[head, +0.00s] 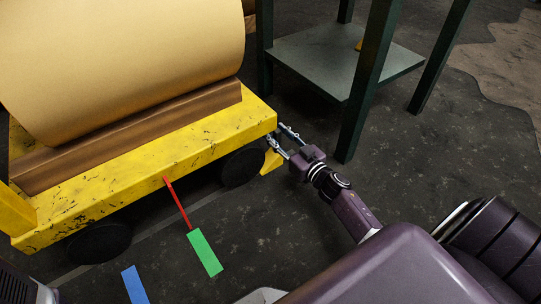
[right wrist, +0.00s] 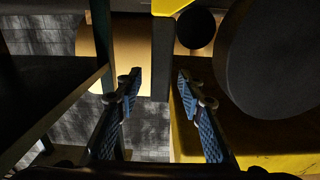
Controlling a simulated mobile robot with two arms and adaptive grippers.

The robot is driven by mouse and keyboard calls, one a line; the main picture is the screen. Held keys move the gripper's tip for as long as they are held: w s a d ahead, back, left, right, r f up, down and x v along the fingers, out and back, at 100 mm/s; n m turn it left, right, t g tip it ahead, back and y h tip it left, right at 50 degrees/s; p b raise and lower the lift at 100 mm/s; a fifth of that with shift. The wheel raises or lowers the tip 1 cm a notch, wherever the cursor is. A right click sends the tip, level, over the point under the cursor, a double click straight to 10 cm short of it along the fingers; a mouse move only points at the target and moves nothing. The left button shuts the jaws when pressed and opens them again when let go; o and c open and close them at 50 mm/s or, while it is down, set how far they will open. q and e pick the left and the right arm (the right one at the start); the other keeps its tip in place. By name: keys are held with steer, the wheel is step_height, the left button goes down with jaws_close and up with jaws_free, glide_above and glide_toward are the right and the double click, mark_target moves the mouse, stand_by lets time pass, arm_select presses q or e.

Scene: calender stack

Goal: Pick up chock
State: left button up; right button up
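A small yellow chock (head: 271,161) stands on the floor against the cart's right wheel in the head view. My right gripper (head: 285,138) is right beside it, at the cart's right corner. Its two fingers are spread apart, with one finger close to the chock's top. In the right wrist view the open fingers (right wrist: 158,85) have nothing between their tips. A yellow piece (right wrist: 172,5) shows at the top edge there; I cannot tell if it is the chock. My left gripper is not in view.
The yellow cart (head: 150,170) carries a large tan roll (head: 120,60) on a brown wooden cradle. A dark green table (head: 357,90) with a low grey shelf stands close to the right. A red strip (head: 178,203), green patch (head: 205,252) and blue patch (head: 135,284) show in front.

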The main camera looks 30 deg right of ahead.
jaws_close()
steer(key=shift+r, duration=0.2)
stand_by(0.5)
